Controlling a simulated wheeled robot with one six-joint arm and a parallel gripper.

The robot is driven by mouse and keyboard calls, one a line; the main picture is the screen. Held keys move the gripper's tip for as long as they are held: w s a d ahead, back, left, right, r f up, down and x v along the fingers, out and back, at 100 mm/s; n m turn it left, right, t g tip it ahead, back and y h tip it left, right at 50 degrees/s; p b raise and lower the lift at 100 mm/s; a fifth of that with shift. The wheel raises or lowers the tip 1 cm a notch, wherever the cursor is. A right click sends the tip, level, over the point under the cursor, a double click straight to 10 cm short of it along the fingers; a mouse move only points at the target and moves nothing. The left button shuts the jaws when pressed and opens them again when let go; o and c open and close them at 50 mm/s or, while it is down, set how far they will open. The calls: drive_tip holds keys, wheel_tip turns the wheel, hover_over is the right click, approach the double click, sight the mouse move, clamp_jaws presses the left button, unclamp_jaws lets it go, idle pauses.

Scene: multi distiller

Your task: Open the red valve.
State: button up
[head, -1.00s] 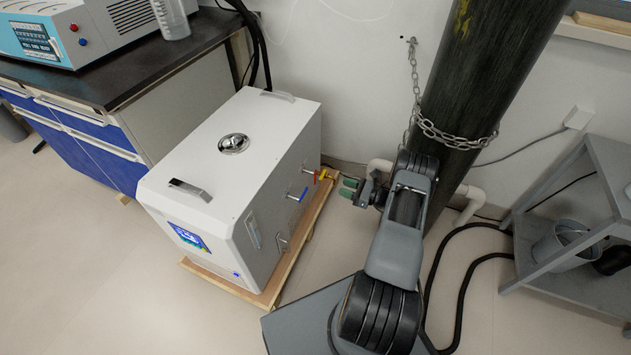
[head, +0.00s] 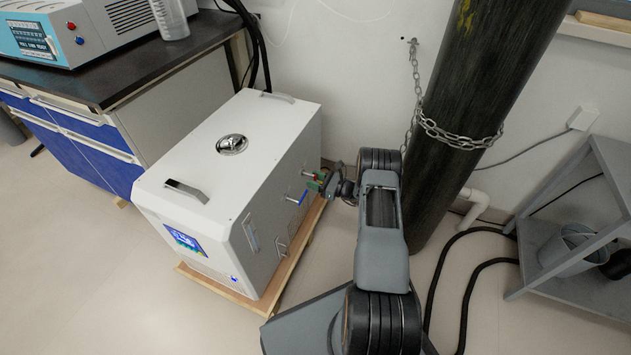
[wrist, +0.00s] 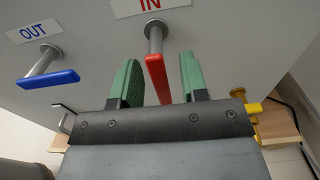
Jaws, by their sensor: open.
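The red valve (wrist: 157,78) has a red lever handle on a metal stem below the "IN" label in the wrist view. My gripper (wrist: 160,80) is open, with a green finger on each side of the red handle.
A blue valve handle (wrist: 48,79) under "OUT" is left of my gripper, and a yellow valve (wrist: 243,106) is to its right. A dark gas cylinder (head: 470,110) with a chain stands right of my arm. A grey shelf (head: 600,160) is at far right.

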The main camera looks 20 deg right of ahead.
clamp_jaws()
idle(0.3)
drive_tip(key=shift+f+n, duration=0.1)
drive_tip(key=shift+n, duration=0.2)
drive_tip(key=n, duration=0.1)
drive_tip(key=n+b, duration=0.1)
drive_tip(key=b, duration=0.1)
drive_tip(key=shift+w+d+n, duration=0.25)
drive_tip(key=shift+n, duration=0.15)
drive_tip(key=n+b, duration=0.1)
drive_tip(key=n, duration=0.2)
drive_tip(key=r+n+b, duration=0.1)
drive_tip(key=n+b, duration=0.1)
drive_tip(key=n, duration=0.1)
drive_tip(key=d+n+b, duration=0.1)
drive_tip(key=n+b, duration=0.1)
drive_tip(key=n, duration=0.2)
drive_tip(key=shift+w+r, duration=0.15)
drive_tip(key=shift+w, duration=0.25)
drive_tip(key=shift+r+n, duration=0.25)
drive_tip(key=shift+n, duration=0.85)
drive_tip(key=shift+r+n, duration=0.2)
drive_tip(key=shift+n, duration=0.9)
drive_tip(key=shift+w, duration=0.1)
